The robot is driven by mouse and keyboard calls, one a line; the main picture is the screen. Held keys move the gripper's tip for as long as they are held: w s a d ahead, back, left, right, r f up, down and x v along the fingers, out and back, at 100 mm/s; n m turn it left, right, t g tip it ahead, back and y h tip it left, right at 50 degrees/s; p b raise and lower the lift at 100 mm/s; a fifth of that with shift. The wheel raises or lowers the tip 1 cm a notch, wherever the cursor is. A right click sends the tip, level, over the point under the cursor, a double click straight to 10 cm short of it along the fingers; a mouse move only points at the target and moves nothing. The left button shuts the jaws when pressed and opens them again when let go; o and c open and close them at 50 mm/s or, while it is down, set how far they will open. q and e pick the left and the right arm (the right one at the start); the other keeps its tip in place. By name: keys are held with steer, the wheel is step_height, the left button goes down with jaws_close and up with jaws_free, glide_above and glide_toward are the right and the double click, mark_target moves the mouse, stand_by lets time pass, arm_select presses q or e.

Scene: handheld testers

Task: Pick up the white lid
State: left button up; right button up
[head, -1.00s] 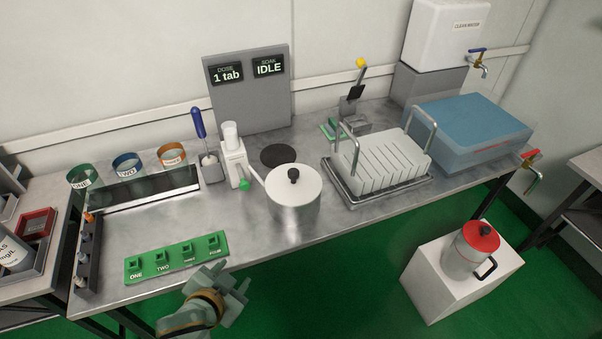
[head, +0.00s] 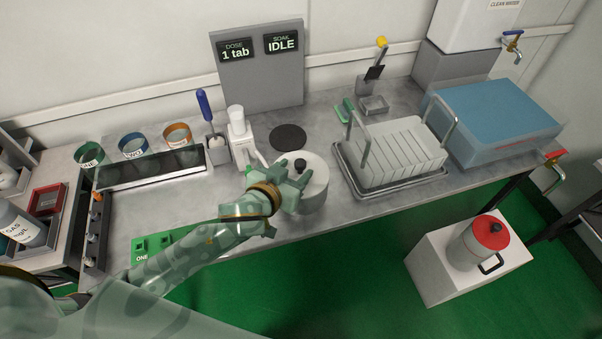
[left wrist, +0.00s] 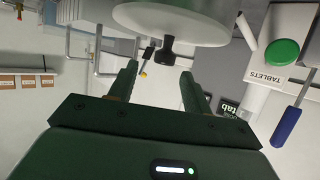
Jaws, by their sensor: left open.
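The white lid (head: 317,171) with a black knob (head: 300,164) sits on a metal pot (head: 314,201) on the steel bench. My left gripper (head: 291,172) is open at the lid's left side, its fingers near the knob. In the left wrist view the lid (left wrist: 180,18) is at the top, and the knob (left wrist: 167,47) shows just beyond the gap between the two spread fingers of the gripper (left wrist: 159,72). I cannot tell whether a finger touches the knob. The right gripper is not in view.
A white tablet dispenser (head: 241,148) stands left of the pot, and a dark round disc (head: 288,137) lies behind it. A white slotted rack (head: 398,155) in a metal tray is at the right. My left arm covers part of the green numbered strip (head: 150,243).

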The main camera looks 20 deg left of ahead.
mark_target(298, 166)
arm_select(q)
steer(key=shift+w+f, duration=0.25)
steer(key=shift+w, duration=0.1)
steer(key=b+x, duration=0.1)
steer(key=x, duration=0.1)
steer(key=b+x, duration=0.1)
steer(key=x, duration=0.1)
steer(key=shift+w+a+f, duration=0.15)
steer(key=shift+w+f, duration=0.05)
steer(key=shift+f, duration=0.15)
steer(key=shift+r, duration=0.1)
steer(key=c, duration=1)
steer(key=shift+c, duration=0.2)
